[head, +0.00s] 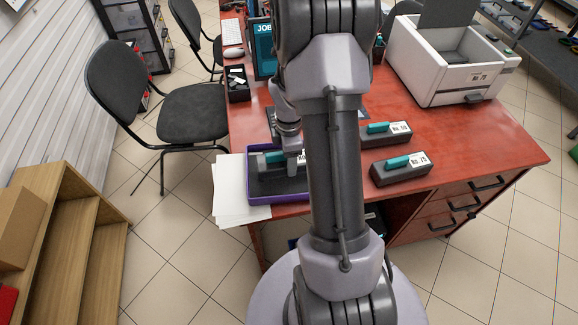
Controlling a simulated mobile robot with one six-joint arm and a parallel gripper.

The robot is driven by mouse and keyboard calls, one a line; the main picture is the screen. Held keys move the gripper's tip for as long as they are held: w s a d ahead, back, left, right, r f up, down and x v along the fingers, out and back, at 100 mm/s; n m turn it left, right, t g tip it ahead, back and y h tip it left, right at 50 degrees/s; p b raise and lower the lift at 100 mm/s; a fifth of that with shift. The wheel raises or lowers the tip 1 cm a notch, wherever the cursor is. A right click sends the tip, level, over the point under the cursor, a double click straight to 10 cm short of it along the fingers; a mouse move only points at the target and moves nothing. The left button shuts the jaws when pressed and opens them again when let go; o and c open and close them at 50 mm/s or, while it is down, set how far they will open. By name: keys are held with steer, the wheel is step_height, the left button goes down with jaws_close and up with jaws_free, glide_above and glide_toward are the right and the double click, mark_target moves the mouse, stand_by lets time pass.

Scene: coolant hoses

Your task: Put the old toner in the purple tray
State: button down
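The purple tray (249,184) lies at the near left edge of the red desk, left of my arm. A dark toner cartridge (275,182) is inside it, with a teal grip on top and a white label partly hidden behind my arm. My gripper (284,157) points down over the tray, right at the cartridge's grip. Its fingers are too small and too covered to show whether they are closed on it. Two more dark cartridges with teal grips and white number labels, a farther one (385,134) and a nearer one (401,167), stand on the desk to the right.
A white printer (451,66) with its lid up stands at the back right of the desk (480,140). White papers (231,190) stick out beside the tray. A small black box (237,84) and a mouse (234,53) are at the back left. A black chair (180,112) stands left.

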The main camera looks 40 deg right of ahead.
steer(key=shift+f, duration=0.95)
steer(key=shift+f, duration=0.15)
steer(key=shift+c, duration=2.1)
jaws_free()
